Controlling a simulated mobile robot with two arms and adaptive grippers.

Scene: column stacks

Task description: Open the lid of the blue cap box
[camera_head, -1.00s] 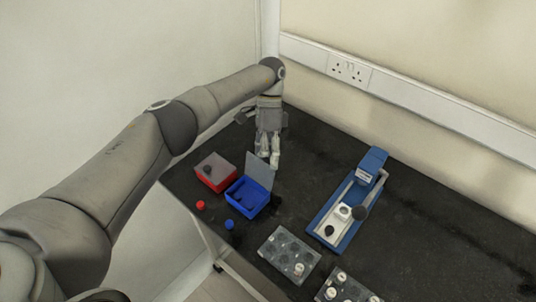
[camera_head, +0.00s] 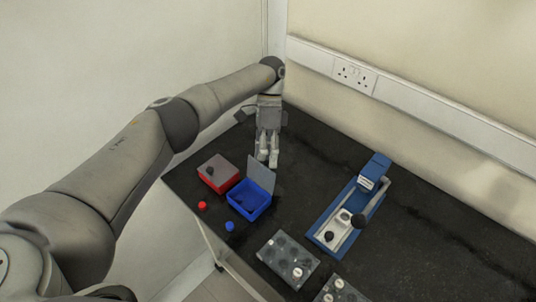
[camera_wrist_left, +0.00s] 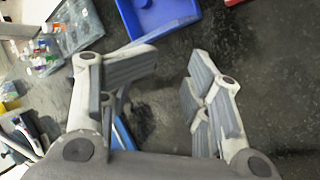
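The blue cap box (camera_head: 250,209) stands on the black table with its inside showing. Its grey translucent lid (camera_head: 261,174) is raised, standing up from the box's far side. My left gripper (camera_head: 267,159) is just behind the lid in the head view, pointing down. In the left wrist view the left gripper (camera_wrist_left: 170,95) has its fingers spread wide with nothing between them. The blue box (camera_wrist_left: 165,17) shows at the top of that view, beyond the fingers. Whether a finger touches the lid cannot be told. My right gripper is not in view.
A red box (camera_head: 226,187) with its grey lid down stands left of the blue one. A red cap (camera_head: 202,206) and a blue cap (camera_head: 229,226) lie nearby. A rack (camera_head: 283,262) and a blue device (camera_head: 333,234) stand to the right. A wall is behind.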

